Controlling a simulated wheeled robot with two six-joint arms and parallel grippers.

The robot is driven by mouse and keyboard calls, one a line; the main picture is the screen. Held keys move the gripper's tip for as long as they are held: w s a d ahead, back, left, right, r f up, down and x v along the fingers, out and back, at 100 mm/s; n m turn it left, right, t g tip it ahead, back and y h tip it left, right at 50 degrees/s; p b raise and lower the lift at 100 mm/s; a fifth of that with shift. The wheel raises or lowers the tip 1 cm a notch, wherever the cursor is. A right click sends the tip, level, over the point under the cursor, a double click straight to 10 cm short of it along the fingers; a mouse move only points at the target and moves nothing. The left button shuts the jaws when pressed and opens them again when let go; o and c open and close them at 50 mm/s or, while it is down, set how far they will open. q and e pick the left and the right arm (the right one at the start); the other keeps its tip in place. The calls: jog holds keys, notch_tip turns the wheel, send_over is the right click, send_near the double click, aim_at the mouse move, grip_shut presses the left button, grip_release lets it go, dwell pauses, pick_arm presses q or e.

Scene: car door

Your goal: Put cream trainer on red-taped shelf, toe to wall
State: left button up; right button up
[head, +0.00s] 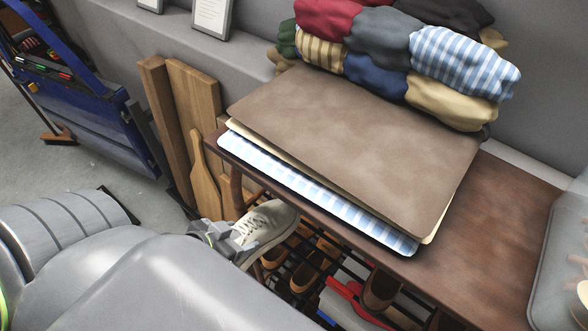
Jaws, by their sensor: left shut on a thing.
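The cream trainer (266,222) has pale laces and hangs in front of the brown table's near edge, its toe pointing up and right. My left gripper (236,233) is shut on its rear part, and my grey arm hides some of the lower left. Below the table is a dark rack (293,262) holding several brown shoes (307,272). A strip of red tape (347,293) shows on the rack, right of and below the trainer. The back of the rack is hidden by the tabletop. My right gripper is not in view.
The brown table (510,205) overhangs the rack and carries flat folded cloths (360,140) and a pile of rolled cloths (400,55). Wooden boards (190,120) lean at the left, near a blue car door (85,105). Open floor (50,165) lies at far left.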

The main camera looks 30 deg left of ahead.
pick_arm(q)
jog(key=w+b, duration=0.1)
jog(key=w, duration=0.4)
jog(key=w+d, duration=0.1)
jog(key=w, duration=0.4)
jog(key=w+b, duration=0.1)
jog(key=w, duration=0.5)
jog(key=shift+d+b, duration=0.15)
jog(key=shift+b, duration=0.15)
jog(key=w, duration=0.1)
jog(key=w+b, duration=0.2)
jog(key=shift+w+d+f, duration=0.15)
jog(key=shift+w+f, duration=0.2)
jog(key=shift+f+b, duration=0.1)
jog(key=shift+b, duration=0.25)
jog(key=shift+s, duration=0.1)
jog(key=o, duration=1.3)
jog(key=shift+s+r, duration=0.1)
jog(key=shift+r, duration=0.1)
